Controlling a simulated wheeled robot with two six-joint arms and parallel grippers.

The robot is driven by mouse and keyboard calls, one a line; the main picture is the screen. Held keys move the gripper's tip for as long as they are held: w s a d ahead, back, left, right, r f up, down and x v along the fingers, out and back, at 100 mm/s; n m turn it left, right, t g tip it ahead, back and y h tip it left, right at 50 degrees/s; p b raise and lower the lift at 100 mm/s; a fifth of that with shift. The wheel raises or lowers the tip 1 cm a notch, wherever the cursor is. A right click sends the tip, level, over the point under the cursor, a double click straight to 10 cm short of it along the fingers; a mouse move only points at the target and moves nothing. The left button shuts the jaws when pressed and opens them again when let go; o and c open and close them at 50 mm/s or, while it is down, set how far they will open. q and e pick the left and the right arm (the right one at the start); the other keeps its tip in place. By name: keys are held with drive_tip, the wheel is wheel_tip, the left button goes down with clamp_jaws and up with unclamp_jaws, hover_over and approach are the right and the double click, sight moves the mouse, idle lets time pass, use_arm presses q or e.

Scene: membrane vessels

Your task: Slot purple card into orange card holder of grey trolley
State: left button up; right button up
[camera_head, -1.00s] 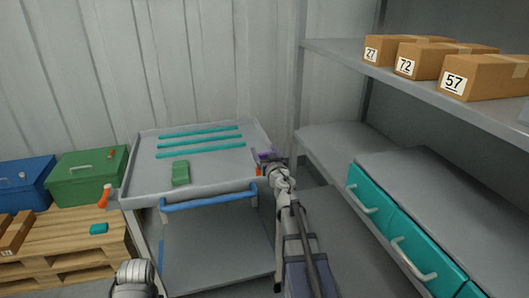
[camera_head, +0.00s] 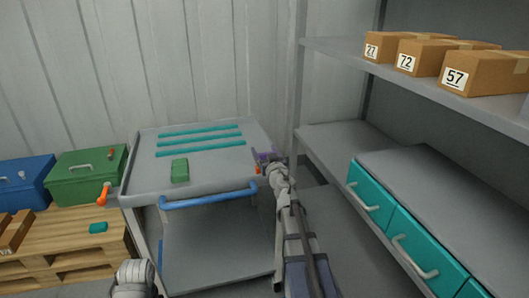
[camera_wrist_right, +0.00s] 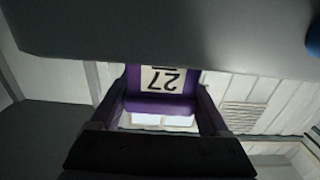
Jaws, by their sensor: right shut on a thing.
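The grey trolley (camera_head: 190,191) stands left of centre in the head view, with a blue handle bar (camera_head: 208,199) on its front. A small orange part (camera_head: 257,170), apparently the card holder, shows at its front right corner, mostly hidden by my right gripper. My right gripper (camera_head: 267,157) is at that corner, shut on the purple card. In the right wrist view the purple card (camera_wrist_right: 160,105) sits between the fingers, with a white "27" label upside down. I cannot tell whether the card touches the holder.
A green block (camera_head: 180,170) and several teal strips (camera_head: 200,142) lie on the trolley top. A shelf rack with boxes (camera_head: 480,78) and teal drawers (camera_head: 370,190) stands close on the right. A pallet (camera_head: 70,248) with green and blue cases is on the left.

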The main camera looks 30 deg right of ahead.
drive_tip(key=o, duration=1.2)
drive_tip(key=shift+v, duration=3.9)
drive_tip(key=shift+f, duration=0.1)
